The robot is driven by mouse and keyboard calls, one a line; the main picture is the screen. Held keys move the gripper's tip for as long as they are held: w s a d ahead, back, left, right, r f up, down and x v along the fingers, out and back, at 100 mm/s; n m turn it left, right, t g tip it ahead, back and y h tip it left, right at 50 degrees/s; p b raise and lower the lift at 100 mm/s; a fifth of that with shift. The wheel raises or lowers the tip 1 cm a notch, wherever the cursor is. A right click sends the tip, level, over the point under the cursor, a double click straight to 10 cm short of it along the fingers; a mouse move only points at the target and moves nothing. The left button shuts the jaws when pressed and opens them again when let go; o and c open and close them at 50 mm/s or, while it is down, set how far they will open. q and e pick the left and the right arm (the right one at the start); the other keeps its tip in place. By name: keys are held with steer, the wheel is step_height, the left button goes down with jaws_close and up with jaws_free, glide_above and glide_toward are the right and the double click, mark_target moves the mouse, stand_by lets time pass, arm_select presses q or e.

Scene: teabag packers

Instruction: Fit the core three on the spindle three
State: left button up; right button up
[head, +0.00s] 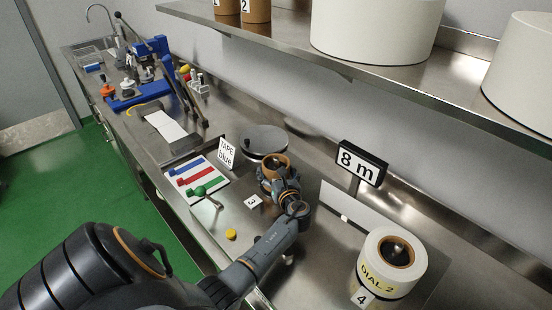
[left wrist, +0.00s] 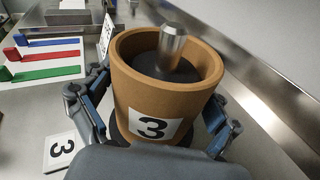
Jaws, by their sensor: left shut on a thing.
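Core three (left wrist: 150,95) is a brown tube with a white "3" label; it also shows in the head view (head: 272,160). A dark surface lies around the post inside the tube. I cannot tell whether the core's bottom edge rests on the base. My left gripper (head: 277,178) is shut on the core, with one finger on each side of it in the left wrist view (left wrist: 148,108). My right gripper is not in view.
A "3" card (head: 253,202) lies on the steel bench beside the spindle. A round dark plate (head: 264,139) is behind. The "8 m" display (head: 361,163) and a white roll (head: 412,262) marked "DIAL 2" are right. A colour-striped card (head: 195,181) and yellow disc (head: 231,234) are left.

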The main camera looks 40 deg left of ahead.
arm_select(q)
steer(key=shift+a+r+y, duration=0.2)
steer(key=shift+r+y, duration=0.05)
steer(key=shift+y, duration=0.05)
stand_by(0.5)
steer(key=shift+d+f, duration=0.1)
steer(key=shift+f, duration=0.35)
steer(key=shift+f, duration=0.1)
steer(key=o, duration=1.5)
steer(key=shift+f, duration=0.1)
steer(key=shift+s+d, duration=0.1)
steer(key=shift+d, duration=0.05)
steer(key=v, duration=1.1)
steer(key=shift+s+d+r, duration=0.1)
steer(key=shift+d+r, duration=0.2)
steer(key=shift+d, duration=0.05)
